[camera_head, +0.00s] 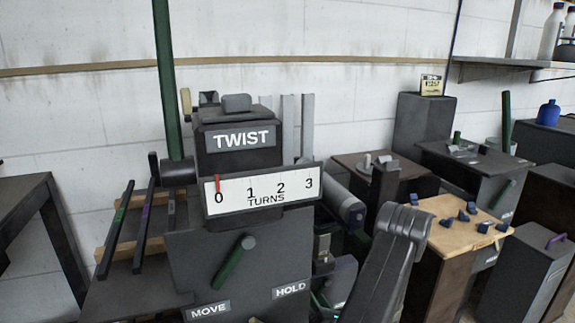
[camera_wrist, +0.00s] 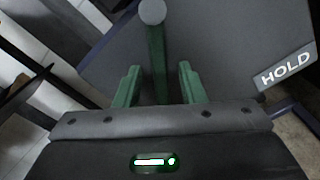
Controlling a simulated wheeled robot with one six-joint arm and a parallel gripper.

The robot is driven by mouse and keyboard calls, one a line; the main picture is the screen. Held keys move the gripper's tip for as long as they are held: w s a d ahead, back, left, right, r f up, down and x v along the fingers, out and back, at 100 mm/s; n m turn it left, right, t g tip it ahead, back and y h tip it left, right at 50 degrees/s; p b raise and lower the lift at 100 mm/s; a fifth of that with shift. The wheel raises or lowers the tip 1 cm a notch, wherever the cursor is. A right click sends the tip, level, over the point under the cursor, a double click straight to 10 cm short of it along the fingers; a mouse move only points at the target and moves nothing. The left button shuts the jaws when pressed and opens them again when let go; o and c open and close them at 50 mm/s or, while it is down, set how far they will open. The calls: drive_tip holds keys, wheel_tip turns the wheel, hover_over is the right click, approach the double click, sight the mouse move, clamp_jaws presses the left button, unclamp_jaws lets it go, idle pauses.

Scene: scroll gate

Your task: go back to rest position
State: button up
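The machine has a TWIST sign (camera_head: 242,138) and a white TURNS scale (camera_head: 262,190) marked 0 to 3. Its red pointer (camera_head: 217,185) stands at 0. A green round-ended handle (camera_head: 233,262) sticks out of the dark front panel, tilted, between the MOVE (camera_head: 208,310) and HOLD (camera_head: 291,289) labels. In the wrist view, my gripper (camera_wrist: 159,72) has its two green fingers apart, one on each side of a green handle (camera_wrist: 155,45). A gap shows on both sides, and nothing is gripped. How deep the handle sits between the fingers is unclear. My gripper is hard to make out in the head view.
A dark table (camera_head: 35,200) stands at the left. At the right, a wooden-topped stand (camera_head: 440,210) holds several blue pieces, with dark cabinets (camera_head: 530,270) beside it. A shelf (camera_head: 515,65) with bottles is on the back wall. My arm spans the lower middle.

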drive_tip(key=shift+s, duration=0.1)
drive_tip(key=p+v, duration=0.3)
drive_tip(key=v, duration=1.1)
drive_tip(key=w+a+n+b, duration=0.2)
drive_tip(key=w+a+b, duration=0.1)
drive_tip(key=w, duration=1)
drive_tip(key=shift+w+a+f+b, duration=0.25)
drive_tip(key=shift+w+a+b, duration=0.1)
drive_tip(key=shift+a+b, duration=0.1)
